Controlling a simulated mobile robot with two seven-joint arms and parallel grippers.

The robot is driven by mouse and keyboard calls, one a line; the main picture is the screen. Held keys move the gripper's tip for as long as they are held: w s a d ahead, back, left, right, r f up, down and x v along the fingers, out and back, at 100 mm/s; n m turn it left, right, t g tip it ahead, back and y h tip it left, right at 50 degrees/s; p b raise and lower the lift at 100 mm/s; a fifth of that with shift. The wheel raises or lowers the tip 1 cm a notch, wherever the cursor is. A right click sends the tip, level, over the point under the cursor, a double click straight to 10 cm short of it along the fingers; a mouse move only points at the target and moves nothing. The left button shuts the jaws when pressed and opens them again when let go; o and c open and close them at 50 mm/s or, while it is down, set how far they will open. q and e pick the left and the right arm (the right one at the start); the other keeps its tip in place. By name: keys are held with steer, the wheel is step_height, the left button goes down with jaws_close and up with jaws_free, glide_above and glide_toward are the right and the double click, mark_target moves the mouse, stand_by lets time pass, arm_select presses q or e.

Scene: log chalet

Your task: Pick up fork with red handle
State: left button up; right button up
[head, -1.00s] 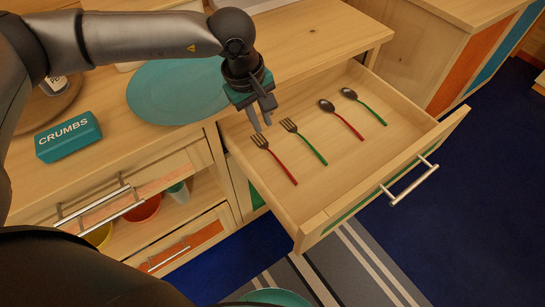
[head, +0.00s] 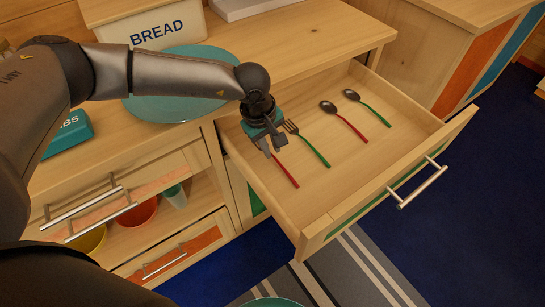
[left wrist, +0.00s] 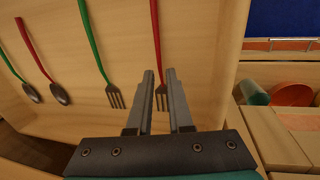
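The fork with the red handle (head: 286,171) lies in the open drawer (head: 330,219), nearest its left side; its head is hidden behind my gripper in the head view. In the left wrist view the red-handled fork (left wrist: 156,45) runs down to its tines between my fingertips. My left gripper (head: 273,150) is open and empty above the fork's head, fingers pointing down at the drawer floor; it also shows in the left wrist view (left wrist: 160,78). I cannot tell whether the fingers touch the fork. My right gripper is not in view.
A green-handled fork (head: 310,145) lies just right of the red one. A red-handled spoon (head: 345,121) and a green-handled spoon (head: 368,107) lie farther right. A teal plate (head: 150,104) and a bread box (head: 150,27) stand on the counter.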

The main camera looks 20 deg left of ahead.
mark_target(275, 159)
arm_select(q)
steer(key=shift+w+d+f+b, duration=0.1)
steer(key=shift+w+f+b, duration=0.1)
steer(key=shift+f, duration=0.5)
steer(key=shift+w+d+f+b, duration=0.1)
steer(key=shift+f+b, duration=0.1)
steer(key=shift+f, duration=0.45)
jaws_close()
